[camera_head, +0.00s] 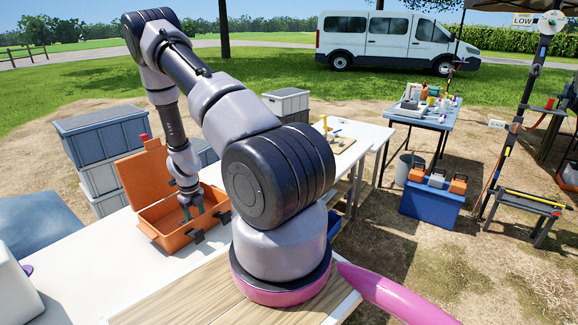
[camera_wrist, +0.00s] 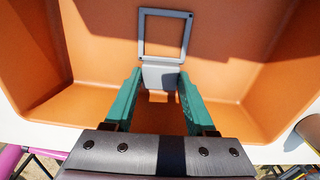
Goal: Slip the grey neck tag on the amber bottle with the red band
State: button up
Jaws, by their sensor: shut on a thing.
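My gripper (camera_wrist: 160,88) is shut on the grey neck tag (camera_wrist: 164,15), with its teal fingers on the tag's solid lower part. The tag's square open frame stands out beyond the fingertips. In the head view, my gripper (camera_head: 190,212) reaches down into the open orange case (camera_head: 165,238), where the tag is too small to make out. The case's orange inside fills most of the wrist view. I cannot pick out the amber bottle with the red band; small bottles (camera_head: 433,92) on the far blue table are too small to tell apart.
The case stands on a white table (camera_head: 120,285) with its lid (camera_head: 143,178) raised. Grey crates (camera_head: 100,140) are stacked behind it.

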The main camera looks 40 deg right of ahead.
jog(key=shift+r, duration=3)
